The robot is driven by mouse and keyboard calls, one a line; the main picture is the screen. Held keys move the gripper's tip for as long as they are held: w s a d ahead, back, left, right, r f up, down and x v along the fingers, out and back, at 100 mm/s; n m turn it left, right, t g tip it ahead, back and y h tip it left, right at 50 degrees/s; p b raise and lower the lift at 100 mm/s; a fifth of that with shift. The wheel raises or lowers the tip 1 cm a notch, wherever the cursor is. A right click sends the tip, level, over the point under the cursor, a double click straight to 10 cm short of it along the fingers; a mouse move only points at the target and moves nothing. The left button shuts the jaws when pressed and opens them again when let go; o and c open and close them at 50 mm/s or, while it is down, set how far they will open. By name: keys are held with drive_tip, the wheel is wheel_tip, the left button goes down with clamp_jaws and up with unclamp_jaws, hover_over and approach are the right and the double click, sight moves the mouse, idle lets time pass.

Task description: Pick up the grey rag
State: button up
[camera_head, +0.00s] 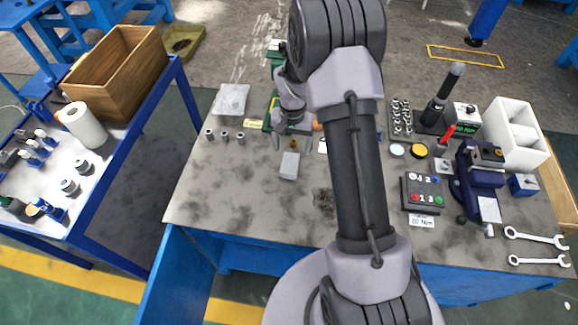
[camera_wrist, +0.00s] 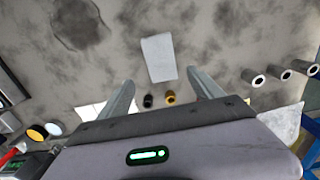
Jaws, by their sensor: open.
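The grey rag (camera_head: 290,166) looks like a small, flat, light grey rectangle. It lies on the grey workbench top (camera_head: 255,205), left of my arm in the head view. In the wrist view the rag (camera_wrist: 158,57) lies beyond the fingertips, roughly centred between them. My gripper (camera_head: 291,144) is open and empty, just behind the rag in the head view. The fingers also show in the wrist view (camera_wrist: 160,80), apart from the rag. The height of the fingertips above the bench is unclear.
Several metal sockets (camera_head: 225,136) stand left of the rag near a crumpled pale bag (camera_head: 231,99). Small black and yellow pieces (camera_wrist: 170,97) lie between the fingers. A button box (camera_head: 421,193) and vise (camera_head: 478,180) stand right. Bench in front of the rag is clear.

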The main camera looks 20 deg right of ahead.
sight(290, 163)
drive_tip(key=shift+s+a+f, duration=0.1)
drive_tip(key=shift+s+f, duration=0.1)
drive_tip(key=shift+f, duration=0.35)
drive_tip(key=shift+s+a+f, duration=0.1)
drive_tip(key=shift+s+f, duration=0.1)
drive_tip(key=shift+f, duration=0.3)
drive_tip(key=f+b, duration=0.2)
drive_tip(key=f, duration=0.1)
drive_tip(key=f+b, duration=0.1)
drive_tip(key=f, duration=0.1)
drive_tip(key=shift+s+a+f+b, duration=0.2)
drive_tip(key=shift+a+b, duration=0.1)
drive_tip(key=shift+a, duration=0.1)
drive_tip(key=shift+w+r, duration=0.1)
drive_tip(key=shift+r, duration=0.05)
drive_tip(key=c, duration=1.4)
